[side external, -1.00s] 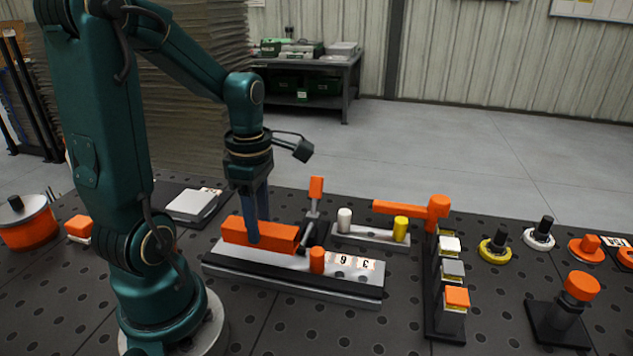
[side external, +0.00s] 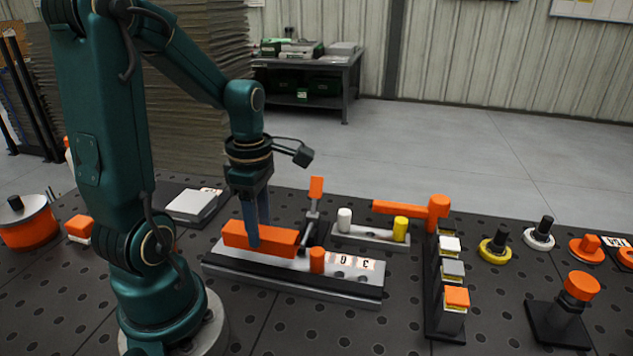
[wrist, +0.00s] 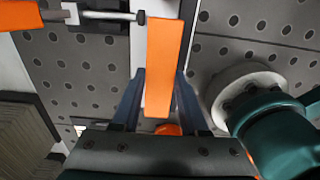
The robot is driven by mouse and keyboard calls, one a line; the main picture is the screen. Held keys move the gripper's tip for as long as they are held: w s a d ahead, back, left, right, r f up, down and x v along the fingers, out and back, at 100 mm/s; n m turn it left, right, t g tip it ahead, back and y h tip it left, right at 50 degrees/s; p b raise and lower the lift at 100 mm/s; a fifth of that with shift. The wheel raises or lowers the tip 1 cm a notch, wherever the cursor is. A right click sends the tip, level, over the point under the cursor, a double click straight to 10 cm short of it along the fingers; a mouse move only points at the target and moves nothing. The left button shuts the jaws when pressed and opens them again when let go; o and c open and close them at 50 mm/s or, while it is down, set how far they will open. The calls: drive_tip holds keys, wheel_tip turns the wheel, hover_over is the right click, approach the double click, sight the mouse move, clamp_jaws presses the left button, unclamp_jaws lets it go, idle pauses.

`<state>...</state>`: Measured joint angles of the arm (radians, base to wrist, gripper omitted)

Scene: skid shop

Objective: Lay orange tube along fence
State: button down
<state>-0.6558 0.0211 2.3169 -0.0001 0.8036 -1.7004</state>
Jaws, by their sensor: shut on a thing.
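The orange tube (side external: 276,240) is a square-section bar lying level, lengthwise over the left part of the pale fixture base (side external: 345,287). A low black strip, apparently the fence (side external: 330,283), runs along the base's front side; the tube is roughly parallel to it. My gripper (side external: 254,238) points down and is shut on the tube near its middle. The wrist view shows the tube (wrist: 163,65) between the two dark fingers (wrist: 160,100). Whether the tube touches the base or the fence is hard to tell.
An orange round stop (side external: 317,260) stands near the tube's right end. A clamp with an orange handle (side external: 316,188) stands behind it. A rack with white and yellow pegs (side external: 372,236), an orange-armed post (side external: 438,208) and a row of blocks (side external: 452,270) lie to the right.

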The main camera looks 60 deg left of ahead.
drive_tip(key=shift+f, duration=1.35)
idle(0.5)
drive_tip(key=shift+c, duration=0.6)
unclamp_jaws()
drive_tip(key=shift+r, duration=3.5)
